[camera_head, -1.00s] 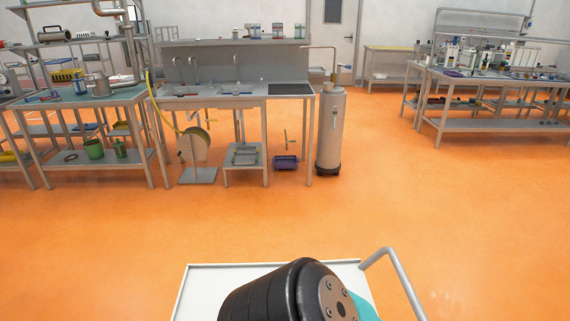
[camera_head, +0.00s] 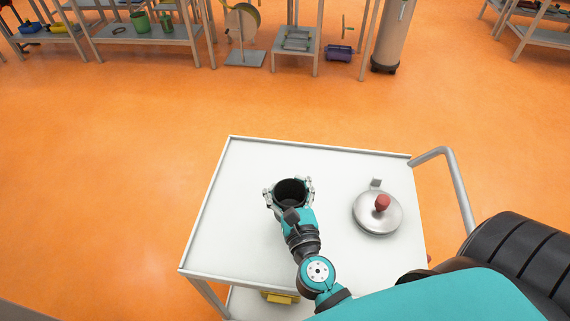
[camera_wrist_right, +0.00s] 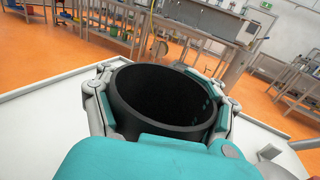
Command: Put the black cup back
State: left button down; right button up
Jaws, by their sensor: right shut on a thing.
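The black cup (camera_head: 290,191) is upright over the white top of the cart (camera_head: 240,240), left of its middle. My right gripper (camera_head: 289,186) is shut on the cup, with a finger on each side of it. In the right wrist view the cup (camera_wrist_right: 165,98) fills the middle, its open mouth showing an empty-looking dark inside, between the gripper's fingers (camera_wrist_right: 163,105). I cannot tell whether the cup's base touches the cart top. My left gripper is not in view.
A round silver lid-like thing with a red knob (camera_head: 377,210) lies on the cart, right of the cup. The cart's handle (camera_head: 455,185) is on the right side. A yellow thing (camera_head: 280,297) is below the top. Orange floor is free around the cart; benches stand beyond.

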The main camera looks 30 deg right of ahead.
jog(key=x, duration=0.4)
jog(key=d+p+x, duration=0.1)
jog(key=x, duration=0.7)
jog(key=shift+w+d+f+p, duration=0.1)
jog(key=shift+d+f+p, duration=0.15)
jog(key=shift+f+p, duration=0.1)
jog(key=shift+x, duration=0.85)
notch_tip(320, 180, down, 4)
jog(key=b, duration=0.4)
jog(key=shift+d, duration=0.1)
jog(key=shift+r, duration=0.15)
jog(key=o, duration=1.8)
jog(key=shift+f, duration=0.2)
jog(key=shift+c, duration=0.2)
